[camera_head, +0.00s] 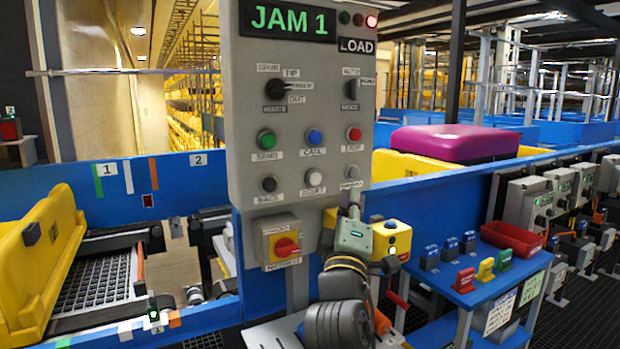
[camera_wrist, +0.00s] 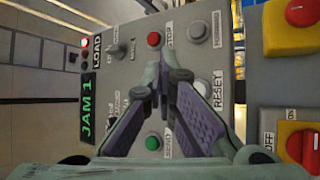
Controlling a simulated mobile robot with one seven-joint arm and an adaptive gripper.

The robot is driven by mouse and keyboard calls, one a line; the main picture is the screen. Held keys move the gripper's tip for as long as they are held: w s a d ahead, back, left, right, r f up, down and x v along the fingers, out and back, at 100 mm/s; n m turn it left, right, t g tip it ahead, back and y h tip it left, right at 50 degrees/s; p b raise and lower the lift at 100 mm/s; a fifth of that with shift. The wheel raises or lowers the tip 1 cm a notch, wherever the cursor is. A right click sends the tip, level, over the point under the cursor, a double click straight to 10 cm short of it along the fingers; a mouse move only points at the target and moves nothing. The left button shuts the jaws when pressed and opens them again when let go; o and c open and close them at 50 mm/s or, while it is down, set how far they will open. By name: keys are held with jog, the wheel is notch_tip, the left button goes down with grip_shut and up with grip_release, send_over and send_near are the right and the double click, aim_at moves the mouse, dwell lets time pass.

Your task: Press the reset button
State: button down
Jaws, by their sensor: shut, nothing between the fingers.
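The reset button (camera_head: 314,177) is a white round button in the lower row of the grey control panel (camera_head: 240,120), with its label beneath. In the wrist view the white button (camera_wrist: 201,87) shows beside the RESET label (camera_wrist: 217,90), just right of my fingers. My gripper (camera_head: 353,205) is shut and empty in front of the panel's lower right, right of and below the reset button in the head view. In the wrist view my fingertips (camera_wrist: 160,82) cover the panel's middle, where the blue button is hidden. I cannot tell the gap to the panel.
A green button (camera_head: 266,140), blue button (camera_head: 314,138), red button (camera_head: 354,134) and black button (camera_head: 269,184) surround the reset button. The display (camera_head: 287,20) reads JAM 1, and a red lamp (camera_head: 371,21) glows. A red rotary switch (camera_head: 287,247) and yellow box (camera_head: 397,238) sit below.

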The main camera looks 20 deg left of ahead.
aim_at(315, 179)
jog(key=shift+d, duration=0.1)
jog(key=shift+w+a, duration=0.9)
jog(key=shift+a, duration=0.25)
jog(key=shift+w+a, duration=0.9)
jog(key=shift+a, duration=0.3)
jog(key=shift+w+a, duration=0.9)
jog(key=shift+a, duration=0.25)
jog(key=shift+w+a, duration=0.1)
jog(key=shift+a, duration=0.05)
jog(key=shift+w+a, duration=0.15)
jog(key=shift+a, duration=0.05)
jog(key=shift+w+a, duration=0.3)
jog(key=shift+a, duration=0.1)
jog(key=shift+d, duration=0.1)
jog(key=shift+s+d, duration=0.55)
jog(key=shift+d, duration=0.05)
